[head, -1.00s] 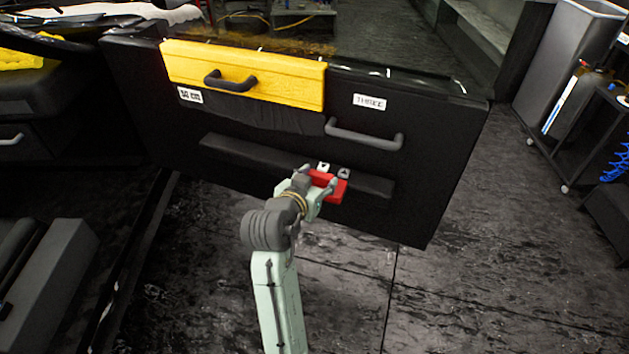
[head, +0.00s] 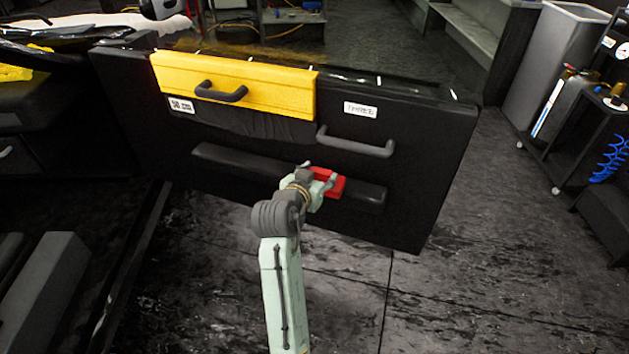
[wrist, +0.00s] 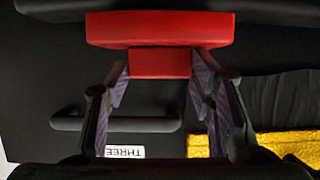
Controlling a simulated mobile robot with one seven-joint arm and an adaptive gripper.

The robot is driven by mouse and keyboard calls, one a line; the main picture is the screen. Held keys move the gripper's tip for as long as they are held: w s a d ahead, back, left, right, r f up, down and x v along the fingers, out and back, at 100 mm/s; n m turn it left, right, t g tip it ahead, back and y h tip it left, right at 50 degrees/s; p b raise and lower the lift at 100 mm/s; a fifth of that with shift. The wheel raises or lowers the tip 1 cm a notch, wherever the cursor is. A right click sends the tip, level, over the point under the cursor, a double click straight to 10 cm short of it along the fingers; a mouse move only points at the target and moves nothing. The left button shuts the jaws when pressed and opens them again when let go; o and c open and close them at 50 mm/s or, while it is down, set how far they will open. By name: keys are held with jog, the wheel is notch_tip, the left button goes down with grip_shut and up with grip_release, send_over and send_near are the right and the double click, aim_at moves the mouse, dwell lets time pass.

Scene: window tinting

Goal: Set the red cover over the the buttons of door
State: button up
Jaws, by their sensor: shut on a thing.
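The red cover (head: 336,184) is in front of the armrest ledge (head: 235,166) of the black door (head: 425,185) in the head view. In the wrist view the cover (wrist: 160,29) is a wide red block with a smaller red grip block. My gripper (head: 320,173) is shut on that grip block, one finger on each side, as the wrist view (wrist: 160,77) shows. No buttons show now; the spot on the ledge where they sat is behind the cover and my fingers. I cannot tell whether the cover touches the ledge.
A dark handle (head: 357,145) sticks out above the ledge. A "THREE" label (head: 360,109) is on the door.

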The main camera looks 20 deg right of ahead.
jog(key=shift+w+d, duration=0.65)
jog(key=shift+w, duration=0.2)
jog(key=shift+w+d, duration=0.65)
jog(key=shift+w, duration=0.15)
jog(key=shift+f+b, duration=0.3)
jog(key=shift+f, duration=0.35)
jog(key=shift+f, duration=0.3)
jog(key=o, duration=1.3)
jog(key=shift+c, duration=0.2)
jog(key=v, duration=1.2)
